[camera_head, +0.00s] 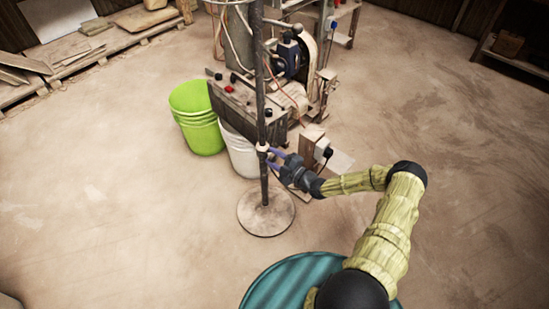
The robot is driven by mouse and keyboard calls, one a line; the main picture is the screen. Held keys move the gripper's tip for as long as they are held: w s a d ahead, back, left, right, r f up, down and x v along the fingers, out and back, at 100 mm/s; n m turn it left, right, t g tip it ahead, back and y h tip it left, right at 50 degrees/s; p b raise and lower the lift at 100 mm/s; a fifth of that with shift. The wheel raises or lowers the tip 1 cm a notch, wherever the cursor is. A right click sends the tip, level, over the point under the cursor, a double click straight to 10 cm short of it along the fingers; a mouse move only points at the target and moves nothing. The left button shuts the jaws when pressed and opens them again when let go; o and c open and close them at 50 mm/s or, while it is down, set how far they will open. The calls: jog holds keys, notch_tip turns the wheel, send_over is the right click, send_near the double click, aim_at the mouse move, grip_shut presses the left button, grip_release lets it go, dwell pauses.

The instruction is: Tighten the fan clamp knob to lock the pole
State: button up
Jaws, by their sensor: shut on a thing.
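The fan pole (260,82) is a thin dark upright on a round base plate (266,213) that stands on the floor. A pale clamp collar (262,147) sits around the pole, low down. My gripper (271,156) reaches in from the right at the height of this collar. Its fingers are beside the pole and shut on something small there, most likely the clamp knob. The knob itself is too small and too covered by the fingers to make out. The fan head is above the picture's edge.
A lime green bucket (197,118) and a white bucket (238,153) stand close behind the pole. A press machine (290,60) with cables and a control box with a red button (229,89) is behind it. Open floor lies left and right. Pallets with boards (80,50) are at the back left.

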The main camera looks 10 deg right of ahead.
jog(key=shift+f, duration=0.1)
jog(key=o, duration=1)
jog(key=p+v, duration=0.2)
jog(key=v, duration=1.5)
jog(key=shift+s, duration=0.15)
jog(key=shift+d, duration=0.1)
